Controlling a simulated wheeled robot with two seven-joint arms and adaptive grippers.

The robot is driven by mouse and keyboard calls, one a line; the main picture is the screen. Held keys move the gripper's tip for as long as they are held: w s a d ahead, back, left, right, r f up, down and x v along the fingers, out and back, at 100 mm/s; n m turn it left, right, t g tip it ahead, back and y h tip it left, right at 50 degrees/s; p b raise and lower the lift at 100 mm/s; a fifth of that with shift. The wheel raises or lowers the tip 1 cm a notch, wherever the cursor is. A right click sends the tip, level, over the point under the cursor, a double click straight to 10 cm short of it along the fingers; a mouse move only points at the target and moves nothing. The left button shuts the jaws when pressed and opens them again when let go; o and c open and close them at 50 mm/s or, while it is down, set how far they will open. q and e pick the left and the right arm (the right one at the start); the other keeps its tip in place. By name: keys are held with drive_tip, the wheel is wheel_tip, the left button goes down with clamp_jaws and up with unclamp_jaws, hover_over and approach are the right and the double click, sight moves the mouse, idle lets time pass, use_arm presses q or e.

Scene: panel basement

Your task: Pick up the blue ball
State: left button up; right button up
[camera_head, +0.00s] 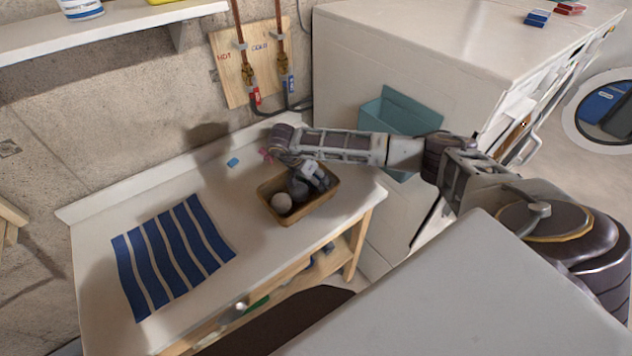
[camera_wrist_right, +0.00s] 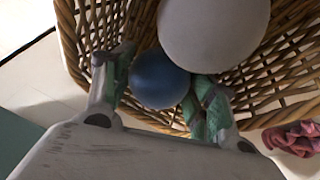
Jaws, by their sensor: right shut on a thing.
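The blue ball (camera_wrist_right: 158,80) is in the wicker basket (camera_wrist_right: 290,75), between the two green-tipped fingers of my right gripper (camera_wrist_right: 160,90). The fingers are shut on it. A larger white ball (camera_wrist_right: 214,32) lies right beside it in the basket. In the head view the basket (camera_head: 322,207) stands on the white counter, with the white ball (camera_head: 281,203) inside. My right gripper (camera_head: 308,183) reaches down into the basket there and mostly hides the blue ball. My left gripper is not in view.
A blue-and-white striped cloth (camera_head: 172,255) lies on the counter (camera_head: 95,235) left of the basket. A small blue item (camera_head: 233,162) and a pink cloth (camera_wrist_right: 296,138) lie near the basket. A white washing machine (camera_head: 400,70) stands to the right, with a teal bin (camera_head: 400,115) on its side.

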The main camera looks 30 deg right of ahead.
drive_tip(key=shift+r, duration=0.15)
drive_tip(key=shift+c, duration=0.2)
drive_tip(key=shift+r+b, duration=0.95)
drive_tip(key=shift+r, duration=3.9)
drive_tip(key=shift+a, duration=0.1)
